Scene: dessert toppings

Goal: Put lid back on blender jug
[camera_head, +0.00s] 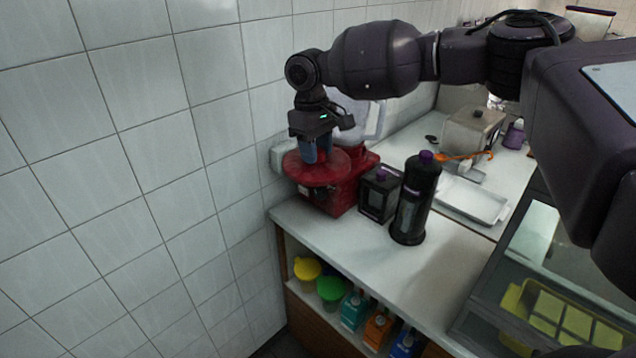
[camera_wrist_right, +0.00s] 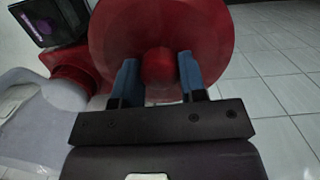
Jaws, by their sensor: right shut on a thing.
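The lid (camera_head: 331,171) is a round red disc. My right gripper (camera_head: 316,151) comes down on it from above, and its blue fingers are shut on the lid's central knob. In the right wrist view the knob (camera_wrist_right: 159,66) sits between the fingers (camera_wrist_right: 160,78), and the lid (camera_wrist_right: 205,35) spreads out behind them. The red blender base (camera_head: 345,196) stands on the counter below and behind the lid. The pale, clear jug (camera_head: 368,122) shows partly behind my gripper. Whether the lid touches the jug or base cannot be told. My left gripper is not in view.
A small black container (camera_head: 379,196) and a tall black bottle (camera_head: 414,205) with a purple cap stand right of the base. The tiled wall (camera_head: 190,190) is close on the left. A metal tray (camera_head: 472,201) lies farther back. The counter front (camera_head: 375,264) is clear.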

